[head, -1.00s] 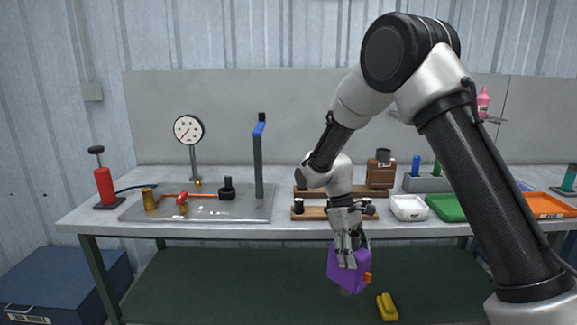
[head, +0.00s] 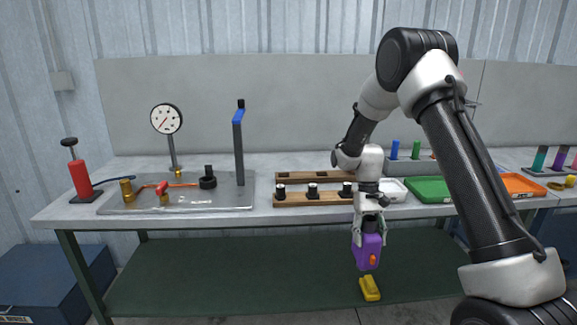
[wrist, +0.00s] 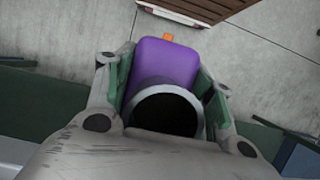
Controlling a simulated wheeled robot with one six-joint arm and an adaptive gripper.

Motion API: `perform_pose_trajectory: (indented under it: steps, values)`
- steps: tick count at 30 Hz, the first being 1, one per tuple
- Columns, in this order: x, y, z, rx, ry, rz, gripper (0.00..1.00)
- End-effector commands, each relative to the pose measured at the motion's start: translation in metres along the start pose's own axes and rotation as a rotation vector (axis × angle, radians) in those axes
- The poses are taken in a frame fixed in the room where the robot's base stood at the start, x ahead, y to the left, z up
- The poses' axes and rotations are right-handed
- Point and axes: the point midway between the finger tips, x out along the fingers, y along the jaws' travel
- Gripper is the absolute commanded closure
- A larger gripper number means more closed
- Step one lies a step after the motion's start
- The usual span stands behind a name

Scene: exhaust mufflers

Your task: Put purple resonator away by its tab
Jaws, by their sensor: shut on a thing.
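The purple resonator (head: 367,251) hangs below my gripper (head: 369,222) in the head view, in front of the workbench and lower than its top. A small orange part (head: 373,259) shows on its face. In the wrist view the purple body (wrist: 165,62) lies between the two green-padded fingers (wrist: 166,90), with a dark round opening in a grey ring (wrist: 168,88) towards me and an orange bit (wrist: 168,37) at its far end. My gripper is shut on the resonator. I cannot make out which part is the tab.
The bench (head: 250,222) holds wooden racks (head: 300,199) with black-capped posts, a white tray (head: 393,190), a green tray (head: 428,190), an orange tray (head: 522,186) and a gauge plate (head: 180,197).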

Motion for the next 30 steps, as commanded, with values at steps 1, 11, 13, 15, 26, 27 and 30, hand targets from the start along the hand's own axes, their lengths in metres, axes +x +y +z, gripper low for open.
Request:
perform_pose_trajectory:
  steps: [1,11,13,15,26,27,30]
  values:
    - [-0.001,0.0,0.0,-0.001,0.001,0.0,1.0]
    - [-0.009,-0.043,0.016,-0.231,-0.011,0.076,1.0]
    - [-0.013,-0.065,0.027,-0.365,-0.021,0.12,1.0]
    - [-0.017,-0.089,0.04,-0.514,-0.037,0.17,1.0]
    - [-0.03,-0.195,0.123,-1.283,-0.159,0.439,1.0]
    - [-0.031,-0.204,0.134,-1.366,-0.178,0.469,1.0]
    - [-0.033,-0.226,0.16,-1.57,-0.231,0.549,1.0]
